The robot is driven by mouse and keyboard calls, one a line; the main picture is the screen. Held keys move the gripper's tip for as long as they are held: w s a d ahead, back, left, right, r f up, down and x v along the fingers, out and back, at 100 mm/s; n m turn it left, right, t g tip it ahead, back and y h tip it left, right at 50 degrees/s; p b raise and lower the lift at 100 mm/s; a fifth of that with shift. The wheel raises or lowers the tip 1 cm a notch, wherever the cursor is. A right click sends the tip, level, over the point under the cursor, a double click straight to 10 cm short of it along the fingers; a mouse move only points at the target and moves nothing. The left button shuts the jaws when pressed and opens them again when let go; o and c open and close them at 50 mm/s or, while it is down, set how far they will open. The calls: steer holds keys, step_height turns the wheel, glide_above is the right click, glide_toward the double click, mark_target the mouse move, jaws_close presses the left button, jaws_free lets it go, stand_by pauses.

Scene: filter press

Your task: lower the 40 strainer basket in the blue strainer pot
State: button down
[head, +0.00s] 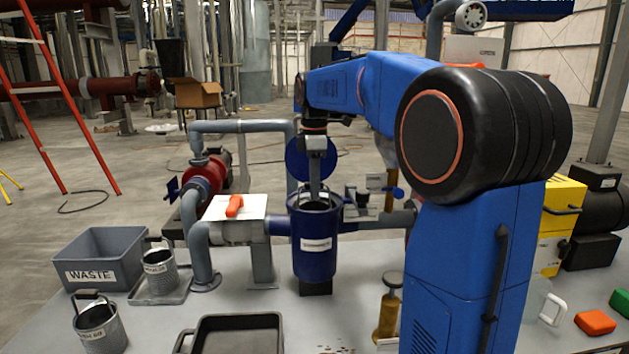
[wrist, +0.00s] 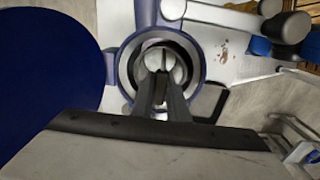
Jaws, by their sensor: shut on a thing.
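The blue strainer pot (head: 316,245) stands open in the pipe line, with a label on its front. Its round blue lid (head: 300,160) is raised behind it. My gripper (head: 315,194) points straight down into the pot's mouth. In the wrist view, my gripper (wrist: 162,84) is shut on the strainer basket (wrist: 178,66), which sits within the ring of the pot's rim (wrist: 126,72). The basket is mostly hidden by the fingers and the pot wall, so its number and depth cannot be read.
Two other mesh baskets stand at left, one (head: 160,271) on a small tray and one (head: 101,331) on the table. A grey WASTE bin (head: 104,273) and a black tray (head: 238,322) are near. Pipes flank the pot. An orange-handled item (head: 234,206) lies on a white plate.

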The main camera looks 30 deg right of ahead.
steer(key=shift+f, duration=2.8)
steer(key=c, duration=1.6)
jaws_free()
steer(key=shift+c, duration=0.2)
steer(key=shift+r, duration=4.95)
